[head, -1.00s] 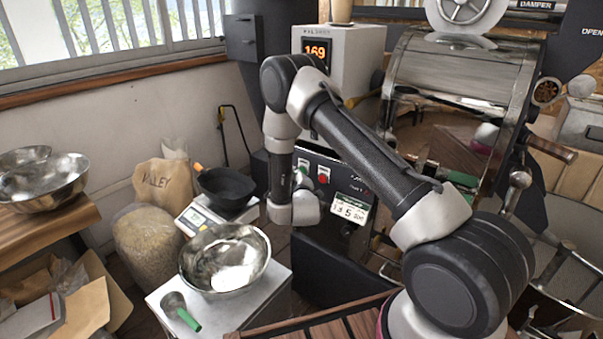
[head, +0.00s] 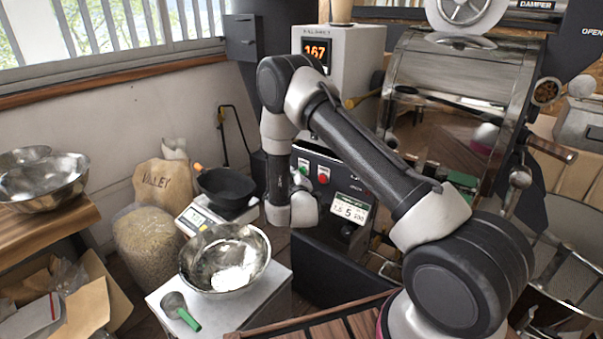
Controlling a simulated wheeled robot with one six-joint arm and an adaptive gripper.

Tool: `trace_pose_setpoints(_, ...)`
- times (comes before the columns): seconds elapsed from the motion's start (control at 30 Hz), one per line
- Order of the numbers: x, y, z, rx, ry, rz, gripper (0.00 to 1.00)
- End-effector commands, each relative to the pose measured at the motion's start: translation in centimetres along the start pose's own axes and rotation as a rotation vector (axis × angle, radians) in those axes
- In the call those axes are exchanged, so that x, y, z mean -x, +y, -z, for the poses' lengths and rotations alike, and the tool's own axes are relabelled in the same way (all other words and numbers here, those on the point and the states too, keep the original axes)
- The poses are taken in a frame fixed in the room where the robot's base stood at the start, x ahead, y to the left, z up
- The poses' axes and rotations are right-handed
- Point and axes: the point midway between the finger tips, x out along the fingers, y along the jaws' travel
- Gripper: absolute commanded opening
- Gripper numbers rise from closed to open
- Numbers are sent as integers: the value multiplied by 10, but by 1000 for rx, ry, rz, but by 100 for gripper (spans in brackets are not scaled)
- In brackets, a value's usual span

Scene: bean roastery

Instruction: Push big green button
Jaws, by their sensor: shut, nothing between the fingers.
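The green button (head: 303,170) sits on the dark control panel of the roaster, just left of a red button (head: 323,175).
A steel bowl (head: 225,262) and a green-handled scoop (head: 180,312) are on a pale stand at lower left. A black pan (head: 227,188) sits on a scale. A grey box with an orange display (head: 316,50) reading 167 stands behind my arm. The roaster drum (head: 465,75) is at right.

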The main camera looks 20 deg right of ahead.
Motion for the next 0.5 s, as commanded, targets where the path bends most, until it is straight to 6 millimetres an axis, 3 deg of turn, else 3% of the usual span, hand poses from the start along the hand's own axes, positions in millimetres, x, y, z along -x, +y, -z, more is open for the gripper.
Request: trace_pose_setpoints(0.5, 8, -6, 7, 0, 2, 0, 0)
